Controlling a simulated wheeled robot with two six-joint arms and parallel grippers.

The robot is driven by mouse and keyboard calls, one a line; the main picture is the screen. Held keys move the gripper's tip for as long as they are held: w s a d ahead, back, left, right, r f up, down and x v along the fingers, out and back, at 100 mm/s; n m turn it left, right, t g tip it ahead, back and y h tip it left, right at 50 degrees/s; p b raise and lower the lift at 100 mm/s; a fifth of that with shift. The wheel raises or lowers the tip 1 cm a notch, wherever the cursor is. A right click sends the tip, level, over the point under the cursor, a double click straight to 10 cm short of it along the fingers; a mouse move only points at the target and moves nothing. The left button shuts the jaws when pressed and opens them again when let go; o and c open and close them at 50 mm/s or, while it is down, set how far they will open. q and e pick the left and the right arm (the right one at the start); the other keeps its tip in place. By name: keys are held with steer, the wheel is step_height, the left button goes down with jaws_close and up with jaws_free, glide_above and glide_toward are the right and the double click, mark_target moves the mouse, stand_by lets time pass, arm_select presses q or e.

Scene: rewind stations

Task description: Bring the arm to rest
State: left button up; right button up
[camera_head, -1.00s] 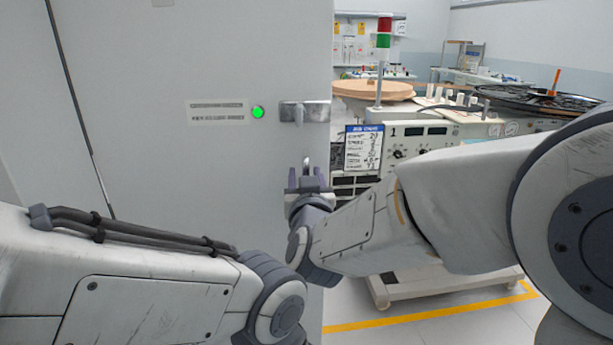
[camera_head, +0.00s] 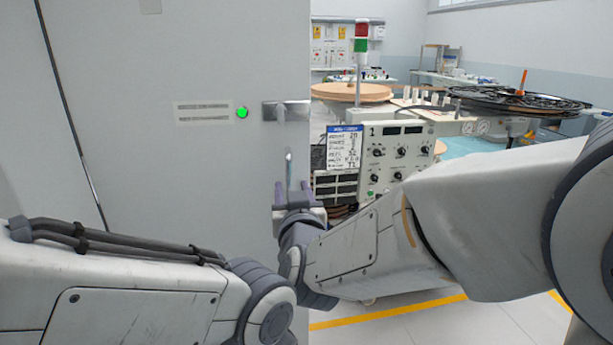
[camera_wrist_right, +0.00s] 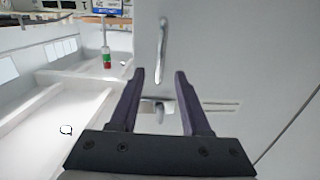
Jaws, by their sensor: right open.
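My right gripper (camera_head: 293,188) is open and empty in front of the large pale grey cabinet door (camera_head: 150,60). A slim vertical silver handle (camera_head: 289,168) shows just above its fingers. In the right wrist view, which is upside down, the open fingers (camera_wrist_right: 160,75) spread with nothing between them but the view of the door. The handle (camera_wrist_right: 162,50) lies beyond the fingertips, apart from them as far as I can tell. My right arm comes in from the right. My left arm comes in from the left, and its gripper is out of view.
A metal latch (camera_head: 286,111) and a lit green lamp (camera_head: 242,112) sit on the door. Right of the door stands a control console (camera_head: 400,155) with knobs and a label. A dark reel (camera_head: 520,100) and a stack light (camera_head: 361,38) stand behind. Floor shows at the lower right.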

steer(key=s+d+f+g+h, duration=0.1)
steer(key=s+d+f+g, duration=0.1)
steer(key=d+f+g, duration=0.85)
steer(key=s+d+f+m+g+h, duration=0.2)
steer(key=s+d+f+g+h, duration=0.15)
steer(key=s+d+f, duration=1.05)
steer(key=s+a+r+n+g+y+p, duration=0.2)
steer(key=s+a+r+n+p, duration=0.5)
steer(key=s+a+r, duration=0.6)
steer(key=shift+a+r+g+p, duration=0.2)
steer(key=shift+r+g+p, duration=0.15)
steer(key=shift+r+g, duration=0.3)
steer(key=shift+s, duration=0.1)
